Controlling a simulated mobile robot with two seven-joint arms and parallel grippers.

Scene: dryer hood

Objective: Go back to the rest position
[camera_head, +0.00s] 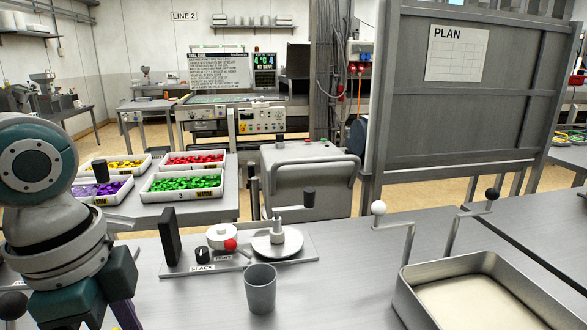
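My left arm stands at the left edge of the picture, with white and teal links reaching down past the bottom edge. No fingertips of my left gripper show in the picture, so what it does is hidden. My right arm and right gripper are out of the picture. On the grey table (352,262) in front of me, a grey cup (261,290) stands upright, apart from any gripper. Behind it is a metal plate (312,257) with a "SLACK" label, a red knob (231,245), a white round part (221,236) and a round disc (292,246).
A metal tray (410,297) with pale contents sits at the lower right, beside cranked handles with a white knob (378,208) and a black knob (492,194). Bins of green (146,197) and red pieces stand at the back left. A grey "PLAN" board (411,113) rises behind the table.

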